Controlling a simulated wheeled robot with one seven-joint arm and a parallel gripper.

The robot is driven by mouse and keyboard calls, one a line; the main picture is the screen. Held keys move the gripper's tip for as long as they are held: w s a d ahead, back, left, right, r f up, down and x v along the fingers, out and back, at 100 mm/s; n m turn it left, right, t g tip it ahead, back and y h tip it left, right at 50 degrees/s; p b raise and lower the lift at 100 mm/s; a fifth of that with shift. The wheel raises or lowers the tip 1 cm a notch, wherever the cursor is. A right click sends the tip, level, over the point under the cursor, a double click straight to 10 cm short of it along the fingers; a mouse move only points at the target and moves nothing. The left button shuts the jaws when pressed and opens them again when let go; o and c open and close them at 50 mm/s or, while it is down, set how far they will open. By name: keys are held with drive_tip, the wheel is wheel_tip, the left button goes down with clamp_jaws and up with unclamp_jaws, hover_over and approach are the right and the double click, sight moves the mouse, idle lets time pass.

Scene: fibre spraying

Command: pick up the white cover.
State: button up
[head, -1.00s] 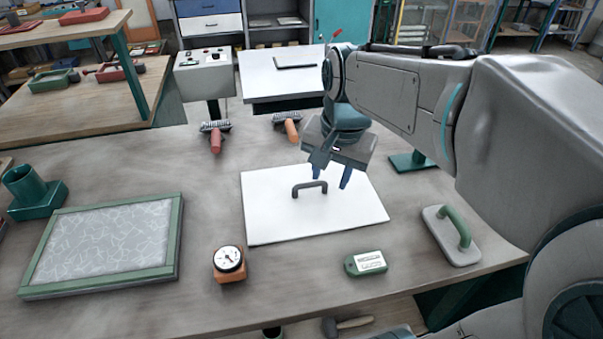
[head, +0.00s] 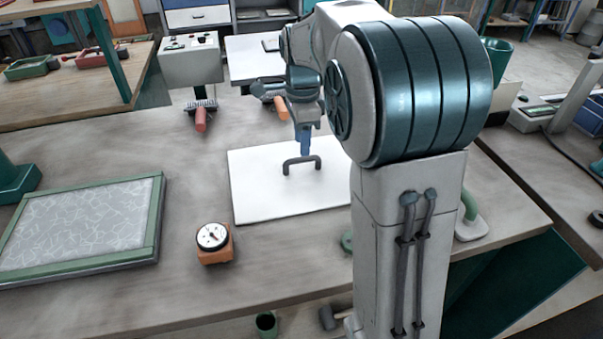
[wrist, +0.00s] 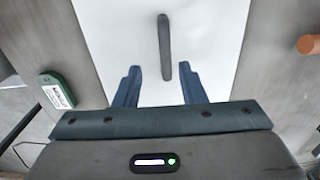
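The white cover (head: 262,193) is a flat white panel with a dark grey bar handle (head: 302,163) on top. It lies flat on the workbench, and my arm hides its right part in the head view. My gripper (head: 305,150) is above the cover, beside the handle. In the wrist view the cover (wrist: 110,35) fills the middle and the handle (wrist: 164,48) stands just beyond the fingertips. My gripper (wrist: 163,78) has its two blue fingers apart, with nothing held between them. The handle's near end lies in line with the gap.
A green-framed panel (head: 158,215) lies on the bench at left, and an orange-based gauge (head: 214,243) stands in front of the cover. A green tagged block (wrist: 57,90) lies beside the cover. Two brushes with red (head: 200,120) and orange (head: 281,108) handles lie behind it.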

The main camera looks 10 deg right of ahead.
sight(302, 159)
drive_tip(key=shift+w+d+f, duration=0.1)
drive_tip(key=shift+w+f, duration=0.1)
drive_tip(key=shift+f, duration=1.55)
drive_tip(key=shift+w+f, duration=0.2)
drive_tip(key=shift+f, duration=1.55)
clamp_jaws()
